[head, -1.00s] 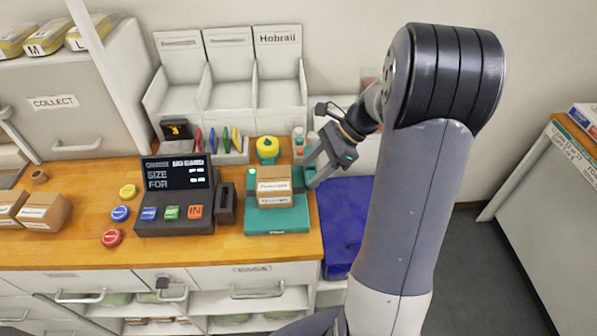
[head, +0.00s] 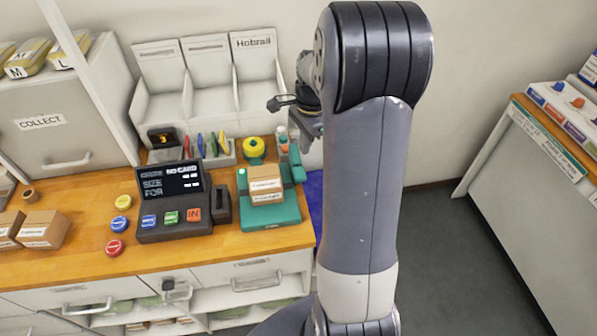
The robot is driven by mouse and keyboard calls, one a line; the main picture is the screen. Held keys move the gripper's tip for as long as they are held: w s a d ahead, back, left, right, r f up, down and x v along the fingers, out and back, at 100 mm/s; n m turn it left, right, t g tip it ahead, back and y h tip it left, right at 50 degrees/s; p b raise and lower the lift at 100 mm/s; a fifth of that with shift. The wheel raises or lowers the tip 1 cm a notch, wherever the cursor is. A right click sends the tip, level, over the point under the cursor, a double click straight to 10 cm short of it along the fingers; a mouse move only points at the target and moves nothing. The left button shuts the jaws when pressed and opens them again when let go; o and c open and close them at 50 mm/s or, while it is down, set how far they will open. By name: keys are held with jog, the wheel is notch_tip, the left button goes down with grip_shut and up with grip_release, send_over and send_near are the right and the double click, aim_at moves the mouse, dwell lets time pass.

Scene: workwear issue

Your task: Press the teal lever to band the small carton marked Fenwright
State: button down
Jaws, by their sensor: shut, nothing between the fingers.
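The teal banding machine (head: 272,217) stands at the right end of the wooden counter. A small brown carton (head: 265,186) with a white label sits on it, apparently on top of another labelled carton; the lettering is too small to read surely now. The teal lever (head: 297,168) stands at the machine's right rear. My gripper (head: 307,140) is behind and above the lever, partly hidden by my arm. It is shut and empty. Its fingertips are hard to make out, and it appears apart from the lever.
A dark console (head: 172,185) with coloured buttons stands left of the machine. A yellow-topped item (head: 254,147), small bottles and a pen holder (head: 215,152) stand behind. White bins (head: 205,85) line the wall. More cartons (head: 42,229) lie at left. Floor at right is clear.

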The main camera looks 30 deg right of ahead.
aim_at(301, 172)
jog(key=shift+a+f+b, duration=0.2)
jog(key=shift+f+b, duration=0.6)
jog(key=shift+f, duration=0.95)
jog(key=shift+a+f+b, duration=0.15)
jog(key=shift+f+b, duration=0.6)
jog(key=shift+f, duration=0.95)
